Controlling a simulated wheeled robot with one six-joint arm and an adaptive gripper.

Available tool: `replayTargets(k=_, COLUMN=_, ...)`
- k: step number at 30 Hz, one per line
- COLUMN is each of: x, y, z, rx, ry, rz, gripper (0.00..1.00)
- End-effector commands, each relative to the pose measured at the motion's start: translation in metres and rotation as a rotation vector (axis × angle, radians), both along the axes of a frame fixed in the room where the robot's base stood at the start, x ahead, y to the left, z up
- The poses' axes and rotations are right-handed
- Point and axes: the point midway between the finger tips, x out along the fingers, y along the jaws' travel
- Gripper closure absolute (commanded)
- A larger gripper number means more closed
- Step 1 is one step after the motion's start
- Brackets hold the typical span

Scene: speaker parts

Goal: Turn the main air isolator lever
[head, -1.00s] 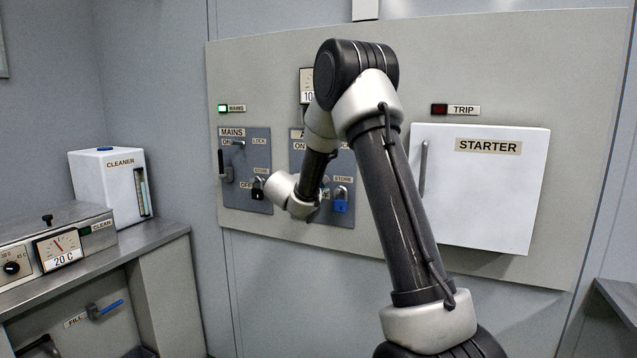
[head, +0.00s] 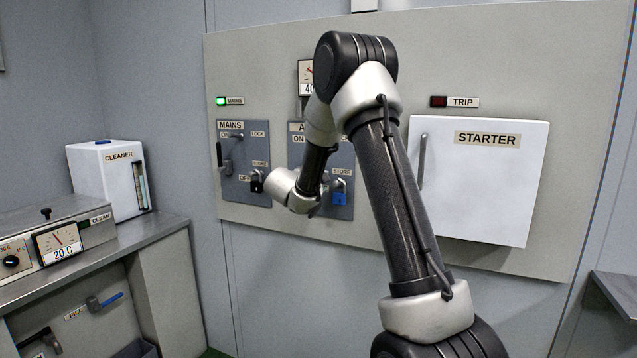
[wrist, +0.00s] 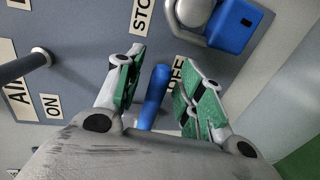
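The air isolator panel (head: 298,150) is mostly hidden behind my arm in the head view. The blue lever handle (wrist: 155,92) stands between my gripper's fingers in the wrist view, near the partly covered OFF label (wrist: 176,72). My gripper (wrist: 174,68) is open, with green-padded fingers on both sides of the handle. Gaps show between handle and pads, so it is not gripped. The ON label (wrist: 52,106) and AIR label (wrist: 14,85) are at the left of the wrist view. In the head view my gripper's fingers and the lever are hidden.
A blue padlock (wrist: 232,25) hangs close to my fingers, also in the head view (head: 339,199). A grey bar (wrist: 24,65) stands out near the ON label. The MAINS panel (head: 243,165) is left, the STARTER box (head: 480,190) right.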

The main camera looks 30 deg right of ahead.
Motion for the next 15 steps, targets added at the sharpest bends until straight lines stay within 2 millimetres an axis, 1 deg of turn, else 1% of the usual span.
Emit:
replayTargets(k=5, x=0.0, y=0.0, z=0.001, rx=-0.001, ry=-0.001, rz=0.0, gripper=0.62)
replayTargets(k=8, x=-0.003, y=0.004, z=0.002, rx=-0.001, ry=-0.001, rz=0.001, gripper=0.62)
replayTargets(k=11, x=-0.01, y=0.015, z=0.005, rx=-0.002, ry=-0.001, rz=0.003, gripper=0.62)
replayTargets(k=15, x=-0.029, y=0.039, z=0.011, rx=-0.001, ry=-0.002, rz=0.004, gripper=0.62)
